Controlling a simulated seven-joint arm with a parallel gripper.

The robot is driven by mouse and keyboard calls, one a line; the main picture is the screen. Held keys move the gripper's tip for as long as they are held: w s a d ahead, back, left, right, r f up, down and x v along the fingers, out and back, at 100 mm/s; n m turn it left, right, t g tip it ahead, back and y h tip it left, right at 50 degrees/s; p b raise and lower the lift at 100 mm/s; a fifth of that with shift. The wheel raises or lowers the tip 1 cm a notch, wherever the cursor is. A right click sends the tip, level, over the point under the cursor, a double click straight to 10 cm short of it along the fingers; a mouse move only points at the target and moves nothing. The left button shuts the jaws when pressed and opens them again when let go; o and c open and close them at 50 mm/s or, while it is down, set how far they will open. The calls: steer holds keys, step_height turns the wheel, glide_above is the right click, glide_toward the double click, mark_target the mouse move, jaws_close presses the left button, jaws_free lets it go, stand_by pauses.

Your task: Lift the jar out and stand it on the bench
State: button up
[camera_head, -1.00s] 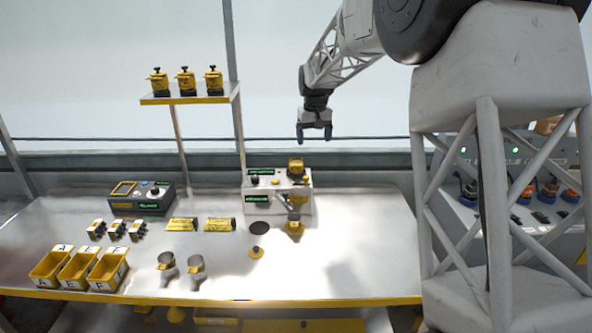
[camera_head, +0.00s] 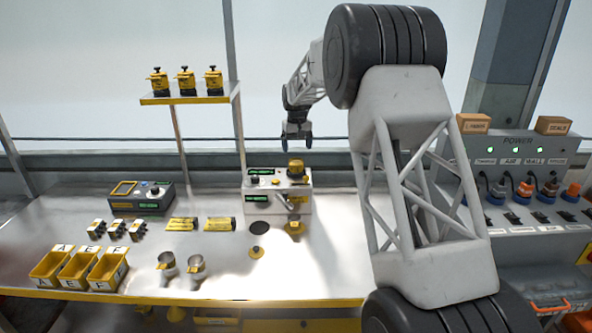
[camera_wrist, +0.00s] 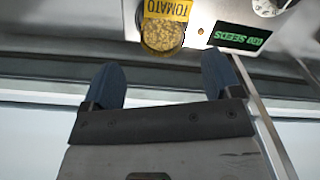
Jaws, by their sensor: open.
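A jar (camera_head: 296,169) with a yellow top sits upright on top of the grey seeder machine (camera_head: 262,206), at its right side. In the wrist view the jar (camera_wrist: 162,35) shows speckled seeds and a yellow label reading TOMATO. My gripper (camera_head: 296,141) is above the jar in the head view, open and empty. In the wrist view the jar lies just beyond the gap between the two fingers (camera_wrist: 162,78), apart from them.
The bench (camera_head: 330,265) is clear at its front right. Two metal cups (camera_head: 196,265), yellow bins (camera_head: 80,265) and a control box (camera_head: 140,197) stand to the left. A power panel (camera_head: 520,170) stands right.

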mark_target(296, 164)
steer(key=shift+f, duration=0.1)
steer(key=shift+f, duration=1.15)
steer(key=shift+f, duration=0.15)
steer(key=shift+s+a+f, duration=0.15)
steer(key=shift+f, duration=2.35)
steer(key=c, duration=1)
